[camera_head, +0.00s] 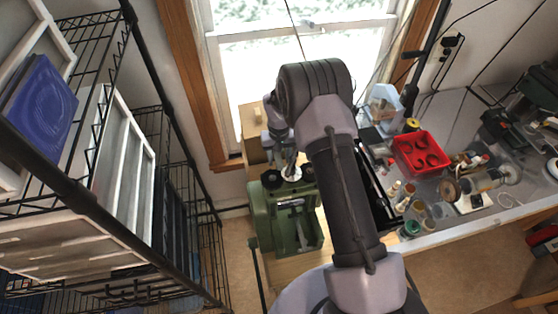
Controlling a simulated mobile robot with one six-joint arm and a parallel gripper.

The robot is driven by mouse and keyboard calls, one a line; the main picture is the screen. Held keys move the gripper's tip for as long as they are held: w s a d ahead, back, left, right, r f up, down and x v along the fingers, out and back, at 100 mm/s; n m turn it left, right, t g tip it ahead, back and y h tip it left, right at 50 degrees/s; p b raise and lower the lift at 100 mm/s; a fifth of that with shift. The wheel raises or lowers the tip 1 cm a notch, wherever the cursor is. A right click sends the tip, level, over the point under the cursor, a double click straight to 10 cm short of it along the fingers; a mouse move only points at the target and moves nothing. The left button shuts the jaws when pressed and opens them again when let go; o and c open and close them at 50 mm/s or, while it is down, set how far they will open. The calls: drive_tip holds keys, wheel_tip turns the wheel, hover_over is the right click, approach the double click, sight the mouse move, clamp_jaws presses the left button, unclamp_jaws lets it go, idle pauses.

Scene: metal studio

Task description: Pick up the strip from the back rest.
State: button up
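A green machine (270,236) with dark round knobs on top stands on a light wooden stand in the middle of the view. A pale, narrow piece (290,203) shows on the machine's near side; I cannot tell whether it is the strip or part of the machine. I cannot make out the back rest for certain; the machine's far side is partly hidden by my arm. My gripper (291,172) points down at the top of the machine, close to the knobs. Its fingers are too small to tell whether they are open or hold anything.
A black wire shelf (172,140) with white-framed bins and a blue container (40,107) fills the left. A workbench (445,238) on the right carries a red tray (421,152), jars and tools. A bright window (262,75) is behind. Some floor (240,270) is bare at the front.

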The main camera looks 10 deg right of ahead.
clamp_jaws()
drive_tip(key=shift+w, duration=0.1)
